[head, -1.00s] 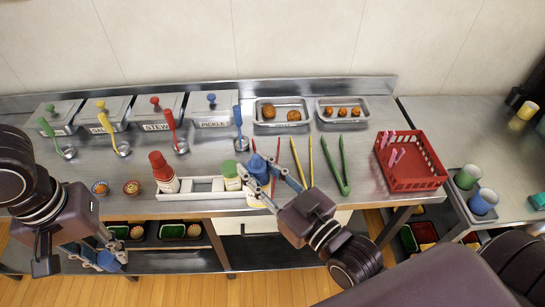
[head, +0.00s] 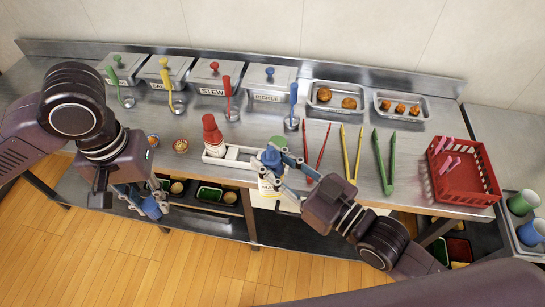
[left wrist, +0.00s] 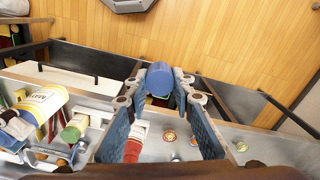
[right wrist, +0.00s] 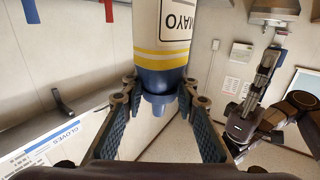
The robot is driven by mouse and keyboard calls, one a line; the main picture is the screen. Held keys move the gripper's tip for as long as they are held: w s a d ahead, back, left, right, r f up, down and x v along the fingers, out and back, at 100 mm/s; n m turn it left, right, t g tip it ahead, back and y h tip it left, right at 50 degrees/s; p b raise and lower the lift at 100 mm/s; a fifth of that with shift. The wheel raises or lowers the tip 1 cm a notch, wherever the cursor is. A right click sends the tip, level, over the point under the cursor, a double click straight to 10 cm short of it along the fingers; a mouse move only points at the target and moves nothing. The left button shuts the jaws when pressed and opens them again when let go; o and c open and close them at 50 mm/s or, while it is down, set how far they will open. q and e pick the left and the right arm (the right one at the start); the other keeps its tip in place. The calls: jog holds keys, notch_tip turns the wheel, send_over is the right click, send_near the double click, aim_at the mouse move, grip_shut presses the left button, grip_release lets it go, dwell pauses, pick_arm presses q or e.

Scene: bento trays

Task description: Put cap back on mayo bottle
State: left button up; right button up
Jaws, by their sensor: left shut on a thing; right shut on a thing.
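The mayo bottle (head: 267,189) is white with yellow stripes and a blue end, in front of the counter's front edge in the head view. My right gripper (head: 283,170) is shut on it near the blue end. In the right wrist view the bottle (right wrist: 165,40) shows its label, with the blue end between the fingers. My left gripper (head: 147,204) is shut on the blue cap (left wrist: 160,80), clearest between its fingertips in the left wrist view. It hangs in front of the counter, left of the bottle and apart from it.
A red-topped bottle (head: 213,138) stands in the white holder (head: 215,158) near the counter edge. Two small bowls sit left of it. Tongs (head: 383,165), lidded containers and a red basket (head: 462,180) stand farther back or right. Floor between my grippers is clear.

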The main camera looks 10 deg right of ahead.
pick_arm(q)
jog(key=w+d+r+m, duration=0.1)
jog(key=w+d+r, duration=0.2)
jog(key=d, duration=0.3)
jog(key=w+d+r+m, duration=0.2)
jog(key=d+r, duration=0.1)
jog(key=d, duration=0.2)
notch_tip(320, 180, up, 7)
jog(key=m, duration=0.2)
send_over(271, 146)
jog(key=shift+d, duration=0.1)
jog(key=shift+f, duration=0.1)
jog(key=shift+f, duration=1.95)
jog(key=shift+f, duration=0.1)
jog(key=shift+f, duration=0.8)
jog(key=shift+f, duration=0.55)
jog(key=shift+m, duration=0.3)
